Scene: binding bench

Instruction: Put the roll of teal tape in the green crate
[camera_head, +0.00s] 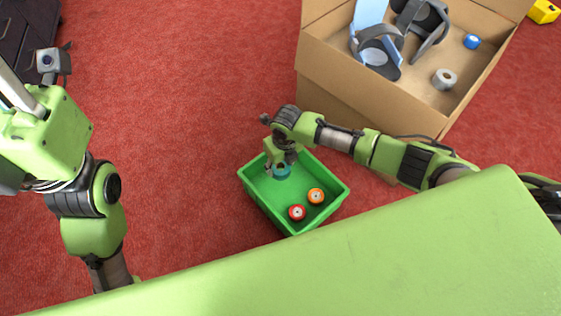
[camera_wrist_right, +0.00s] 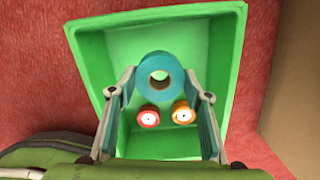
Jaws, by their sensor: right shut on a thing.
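The roll of teal tape (camera_head: 283,172) is in my right gripper (camera_head: 279,166), over the far-left part of the green crate (camera_head: 256,193). In the right wrist view the teal roll (camera_wrist_right: 160,60) sits between the two fingers of the right gripper (camera_wrist_right: 159,94), its hole facing the camera. The green crate (camera_wrist_right: 88,45) lies behind it there. I cannot tell how far the roll is above the crate floor. My left arm is at the left edge of the head view; its fingers cannot be made out.
A red roll (camera_head: 297,212) and an orange roll (camera_head: 316,196) lie in the crate's near-right part. A cardboard box (camera_head: 330,82) at the top right holds a grey roll (camera_head: 445,79), a blue roll (camera_head: 472,41) and headphone-like items. Red carpet is clear left of the crate.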

